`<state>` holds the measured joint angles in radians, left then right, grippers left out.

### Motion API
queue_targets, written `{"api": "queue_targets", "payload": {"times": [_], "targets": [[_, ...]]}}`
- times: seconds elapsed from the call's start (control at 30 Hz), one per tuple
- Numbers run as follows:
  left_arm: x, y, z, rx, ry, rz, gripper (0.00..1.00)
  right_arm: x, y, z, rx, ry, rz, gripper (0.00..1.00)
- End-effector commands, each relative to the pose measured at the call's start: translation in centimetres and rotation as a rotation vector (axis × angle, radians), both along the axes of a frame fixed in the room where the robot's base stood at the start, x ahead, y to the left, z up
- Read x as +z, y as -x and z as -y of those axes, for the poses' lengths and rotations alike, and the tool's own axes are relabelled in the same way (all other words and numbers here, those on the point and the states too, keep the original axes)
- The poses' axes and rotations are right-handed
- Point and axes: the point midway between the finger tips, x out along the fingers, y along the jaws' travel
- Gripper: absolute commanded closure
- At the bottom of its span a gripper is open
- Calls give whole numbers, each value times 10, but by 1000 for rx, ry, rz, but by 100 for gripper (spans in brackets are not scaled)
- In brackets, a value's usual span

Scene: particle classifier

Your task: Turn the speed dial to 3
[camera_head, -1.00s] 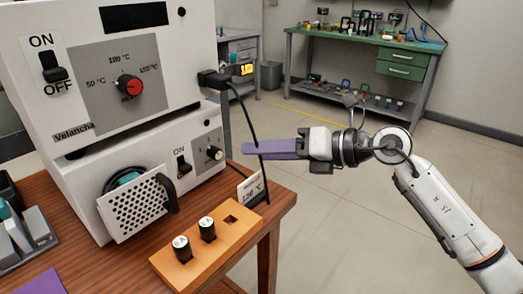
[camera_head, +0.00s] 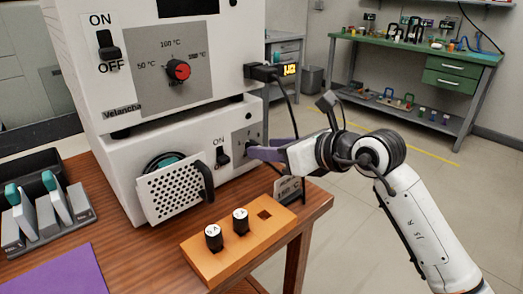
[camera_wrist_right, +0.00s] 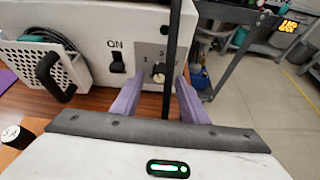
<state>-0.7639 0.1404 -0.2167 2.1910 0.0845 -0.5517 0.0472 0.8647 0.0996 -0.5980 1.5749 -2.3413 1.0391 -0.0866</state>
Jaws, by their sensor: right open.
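The speed dial (camera_wrist_right: 158,74) is a small black and light knob on a grey numbered panel (camera_head: 244,135) of the lower white machine (camera_head: 130,178). In the head view my right gripper mostly hides the dial. My right gripper (camera_head: 257,151) has long purple fingers, reaching in from the right with their tips close to the panel. In the right wrist view the gripper (camera_wrist_right: 158,88) is open, with the dial showing between and beyond the fingertips. I cannot tell whether a finger touches it. The dial's exact setting is too small to read. My left gripper is not in view.
A black cable (camera_wrist_right: 172,55) hangs in front of the panel, beside the dial. An ON switch (camera_head: 222,156) and a perforated flap (camera_head: 174,193) lie left of it.

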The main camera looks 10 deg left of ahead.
Motion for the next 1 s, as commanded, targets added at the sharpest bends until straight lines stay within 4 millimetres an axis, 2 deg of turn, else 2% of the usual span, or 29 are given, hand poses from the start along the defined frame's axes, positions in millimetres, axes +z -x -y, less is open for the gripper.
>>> {"api": "queue_targets", "payload": {"times": [0.2, 0.53, 0.57, 0.8, 1.0], "targets": [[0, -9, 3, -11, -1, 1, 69, -10, -14, -19, 0, -1, 1, 60], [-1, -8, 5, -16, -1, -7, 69, -11, -17, -22, 0, 1, 1, 60], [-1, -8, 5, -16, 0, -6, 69, -11, -17, -22, 0, 1, 1, 62], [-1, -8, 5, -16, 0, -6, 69, -11, -16, -21, 0, 0, 0, 100], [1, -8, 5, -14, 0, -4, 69, -11, -17, -21, 0, -8, -12, 100]]}}
